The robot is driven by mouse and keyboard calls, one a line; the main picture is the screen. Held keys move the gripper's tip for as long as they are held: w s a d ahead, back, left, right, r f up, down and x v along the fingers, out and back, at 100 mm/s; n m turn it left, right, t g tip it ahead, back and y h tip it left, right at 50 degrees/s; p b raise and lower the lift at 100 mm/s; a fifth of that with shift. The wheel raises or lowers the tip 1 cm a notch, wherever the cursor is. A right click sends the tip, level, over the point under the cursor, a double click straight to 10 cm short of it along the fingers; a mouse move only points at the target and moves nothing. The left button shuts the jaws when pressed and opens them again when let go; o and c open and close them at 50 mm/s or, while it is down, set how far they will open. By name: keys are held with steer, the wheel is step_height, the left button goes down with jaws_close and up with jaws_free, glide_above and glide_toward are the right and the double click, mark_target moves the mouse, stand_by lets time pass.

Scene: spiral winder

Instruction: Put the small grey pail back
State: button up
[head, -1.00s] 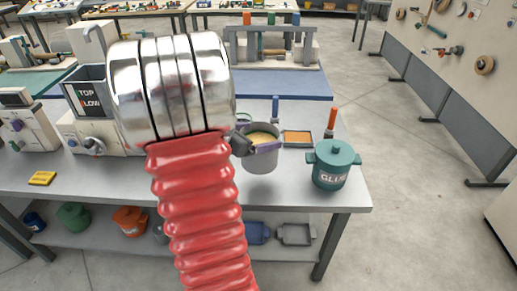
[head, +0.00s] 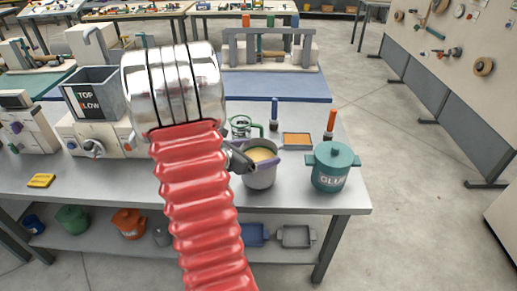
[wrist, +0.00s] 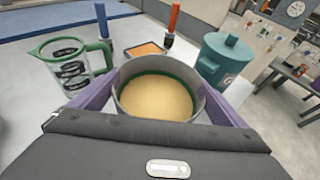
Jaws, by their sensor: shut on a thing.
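The small grey pail (head: 262,178) is upright, with a pale yellow-tan filling inside. In the head view it is left of the teal glue pot (head: 332,172), near the front edge of the bench. My gripper (head: 250,160) is shut on the pail. In the wrist view its purple fingers lie along both sides of the pail (wrist: 122,98), which shows a green ring inside the rim. I cannot tell whether the pail's bottom touches the bench top. My red arm hides part of the bench left of the pail.
A clear jug with a green handle (wrist: 72,72) stands behind the pail, left. An orange tray (head: 297,140), a blue-handled tool (head: 275,112) and an orange-handled tool (head: 331,123) are behind.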

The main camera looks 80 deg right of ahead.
steer(key=shift+d+f, duration=0.1)
steer(key=shift+f, duration=1.05)
steer(key=o, duration=1.7)
steer(key=shift+f, duration=0.15)
steer(key=v, duration=1.2)
